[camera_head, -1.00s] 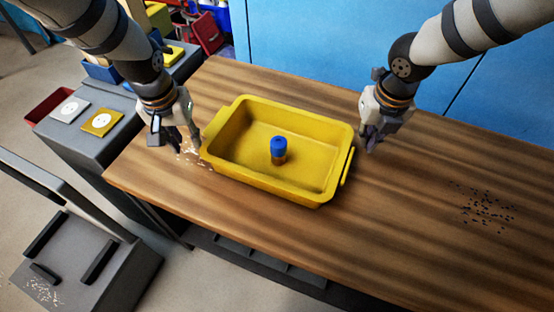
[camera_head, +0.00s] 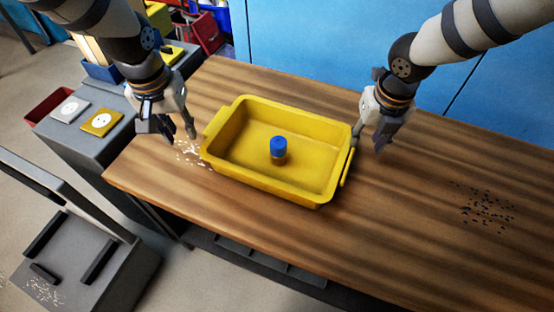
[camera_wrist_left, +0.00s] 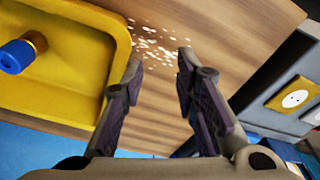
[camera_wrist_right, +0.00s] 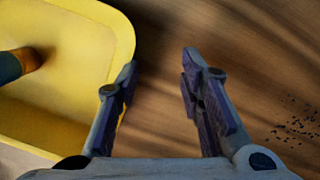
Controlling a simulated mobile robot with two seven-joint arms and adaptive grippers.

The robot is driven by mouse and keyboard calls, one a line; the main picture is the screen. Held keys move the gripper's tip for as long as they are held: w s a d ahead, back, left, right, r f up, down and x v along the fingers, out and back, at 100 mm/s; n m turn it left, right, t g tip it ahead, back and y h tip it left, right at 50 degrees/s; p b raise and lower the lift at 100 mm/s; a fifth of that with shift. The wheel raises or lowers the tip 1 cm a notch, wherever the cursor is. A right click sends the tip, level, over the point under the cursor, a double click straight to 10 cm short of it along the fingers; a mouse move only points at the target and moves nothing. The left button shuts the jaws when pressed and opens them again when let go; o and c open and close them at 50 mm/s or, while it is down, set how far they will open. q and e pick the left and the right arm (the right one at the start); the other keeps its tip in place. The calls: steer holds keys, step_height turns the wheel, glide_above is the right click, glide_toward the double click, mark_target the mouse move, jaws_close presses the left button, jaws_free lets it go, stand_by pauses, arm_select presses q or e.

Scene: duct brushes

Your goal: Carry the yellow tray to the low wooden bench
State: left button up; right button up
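The yellow tray (camera_head: 235,178) sits flat on a wooden worktop, with a handle at each short end. A small blue-capped cylinder (camera_head: 278,150) with an orange-brown lower part stands inside it. My left gripper (camera_head: 178,135) is open and empty just beyond the tray's left end; in the left wrist view its spread fingers (camera_wrist_left: 160,58) are beside the tray (camera_wrist_left: 118,40). My right gripper (camera_head: 368,146) is open and empty at the tray's right end; in the right wrist view one finger (camera_wrist_right: 160,60) overlaps the tray's rim (camera_wrist_right: 125,30). I cannot tell whether it touches. No separate low bench is identifiable.
White bits (camera_head: 190,152) lie on the worktop left of the tray, and dark bits (camera_head: 487,207) lie at right. A grey cabinet (camera_head: 75,135) with white and yellow plates stands at left. A blue wall (camera_head: 330,35) is behind. The worktop's right part is mostly clear.

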steer(key=shift+r, duration=0.2)
arm_select(q)
steer(key=r, duration=0.4)
steer(key=shift+s+r, duration=0.1)
steer(key=shift+s, duration=0.2)
arm_select(e)
step_height(320, 180, up, 12)
steer(key=s, duration=0.1)
steer(key=shift+s+f, duration=0.25)
steer(key=shift+s, duration=0.15)
arm_select(q)
steer(key=shift+s, duration=0.1)
